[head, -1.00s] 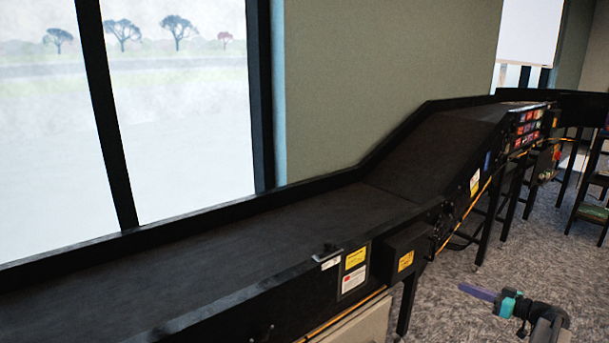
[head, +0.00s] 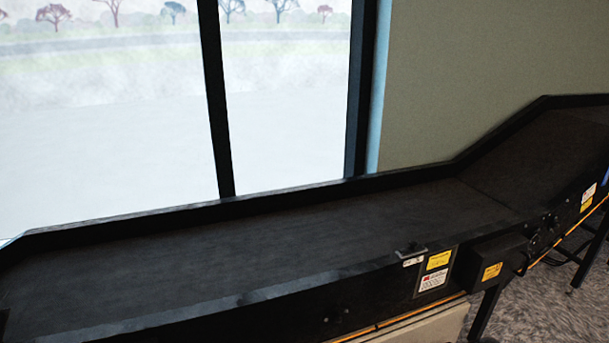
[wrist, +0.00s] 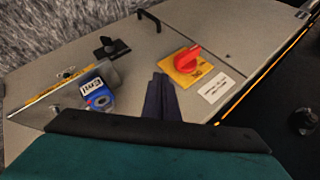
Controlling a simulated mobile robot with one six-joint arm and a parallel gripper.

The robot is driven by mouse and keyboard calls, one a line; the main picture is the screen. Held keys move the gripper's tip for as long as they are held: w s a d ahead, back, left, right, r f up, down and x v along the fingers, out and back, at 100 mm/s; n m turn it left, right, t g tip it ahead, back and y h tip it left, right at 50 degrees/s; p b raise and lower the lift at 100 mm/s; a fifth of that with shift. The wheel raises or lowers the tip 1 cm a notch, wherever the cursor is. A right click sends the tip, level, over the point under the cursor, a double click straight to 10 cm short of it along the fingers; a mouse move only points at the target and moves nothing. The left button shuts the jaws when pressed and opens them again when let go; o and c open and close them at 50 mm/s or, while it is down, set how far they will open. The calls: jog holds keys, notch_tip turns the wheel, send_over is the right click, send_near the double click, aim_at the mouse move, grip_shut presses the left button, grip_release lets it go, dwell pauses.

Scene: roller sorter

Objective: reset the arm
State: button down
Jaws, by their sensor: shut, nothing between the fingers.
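My gripper (wrist: 160,97) shows in the wrist view at the lower middle. Its dark fingers are together with nothing between them. Behind the fingertips is a grey cabinet panel (wrist: 140,55) with a red rotary switch (wrist: 188,59) on a yellow plate, just right of the fingers. I cannot tell how far the fingers are from the panel. The arm and gripper do not show in the head view now.
A long black conveyor (head: 250,245) runs below a window (head: 110,120) and slopes up at the right. The wrist view also shows a blue device (wrist: 98,96), a black handle (wrist: 149,18) and carpet (wrist: 50,30). The belt is bare where it shows.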

jog(key=s+a+f+g+h+p, duration=0.1)
jog(key=s+a+f+g+p, duration=0.15)
jog(key=s+a, duration=0.5)
jog(key=s+a+f+g+h+p, duration=0.1)
jog(key=s+a+f+g+h, duration=0.1)
jog(key=s+a+f+g, duration=0.5)
jog(key=s+a+r+h+p, duration=0.1)
jog(key=s+a+h, duration=0.1)
jog(key=s, duration=0.5)
jog(key=s+a+r+h+p, duration=0.2)
jog(key=s+a+h, duration=0.1)
jog(key=s, duration=0.5)
jog(key=shift+a+n, duration=0.4)
jog(key=shift+a, duration=0.3)
jog(key=shift+r, duration=0.1)
